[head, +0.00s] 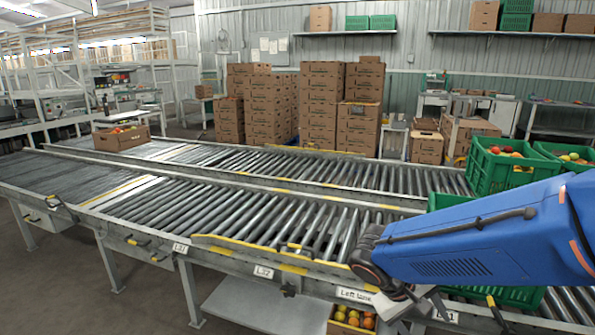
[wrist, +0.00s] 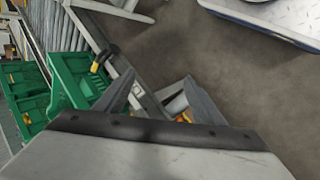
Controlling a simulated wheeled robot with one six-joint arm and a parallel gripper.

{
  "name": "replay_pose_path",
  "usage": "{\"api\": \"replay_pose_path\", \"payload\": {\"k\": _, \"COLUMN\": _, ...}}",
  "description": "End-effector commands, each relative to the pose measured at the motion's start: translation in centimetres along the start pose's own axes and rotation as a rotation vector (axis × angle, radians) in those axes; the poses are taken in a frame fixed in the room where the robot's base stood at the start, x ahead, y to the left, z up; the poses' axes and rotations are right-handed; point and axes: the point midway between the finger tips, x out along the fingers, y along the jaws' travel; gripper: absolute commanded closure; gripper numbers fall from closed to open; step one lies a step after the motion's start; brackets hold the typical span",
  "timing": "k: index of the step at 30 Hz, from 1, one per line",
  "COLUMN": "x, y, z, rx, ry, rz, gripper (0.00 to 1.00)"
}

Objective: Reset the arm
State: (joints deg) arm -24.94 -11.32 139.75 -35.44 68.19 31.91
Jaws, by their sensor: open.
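My blue arm reaches in from the right of the head view, over the near roller conveyor (head: 290,222). My gripper (head: 428,308) hangs at the conveyor's front edge, low in the head view and partly hidden by the arm's dark wrist. In the wrist view my gripper (wrist: 160,92) shows two grey fingers spread apart with nothing between them. Beyond the fingers are the conveyor's side rail (wrist: 124,77) and the grey floor (wrist: 220,70).
A brown carton (head: 118,142) stands at far left. Mid-conveyor rollers are bare.

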Motion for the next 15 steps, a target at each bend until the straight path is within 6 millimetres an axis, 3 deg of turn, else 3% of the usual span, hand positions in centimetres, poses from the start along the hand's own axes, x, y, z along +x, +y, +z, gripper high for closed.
{"api": "replay_pose_path", "payload": {"k": 6, "x": -0.7, "y": 1.2, "z": 3.7, "rx": 0.08, "ry": 0.033, "rz": -0.174, "gripper": 0.37}}
{"api": "replay_pose_path", "payload": {"k": 15, "x": -2.5, "y": 1.8, "z": 7.5, "rx": 0.183, "ry": 0.148, "rz": -0.378, "gripper": 0.37}}
